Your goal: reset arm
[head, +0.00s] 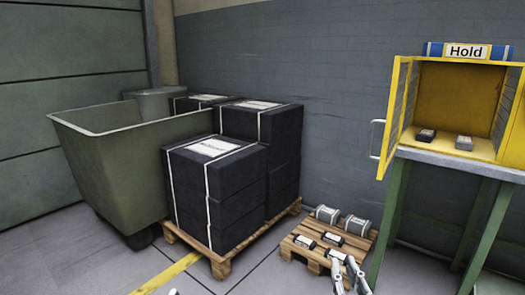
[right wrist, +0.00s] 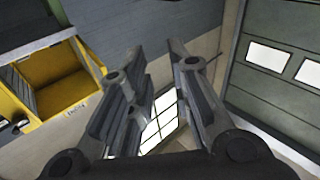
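My right gripper (head: 344,264) shows at the bottom edge of the head view, in front of a small wooden pallet (head: 305,254). In the right wrist view its two fingers (right wrist: 157,62) stand apart with nothing between them, so it is open and empty. A small pale tip at the bottom edge of the head view, left of centre, may be part of my left arm. Too little of it shows to tell whether a gripper is there or its state.
The small pallet bears grey cylindrical parts (head: 328,214) and dark boxes (head: 305,242). Stacked black boxes (head: 235,185) stand on a larger pallet (head: 220,265) beside a green bin (head: 125,170). A yellow "Hold" cabinet (head: 455,95) stands right. Floor at bottom left is clear.

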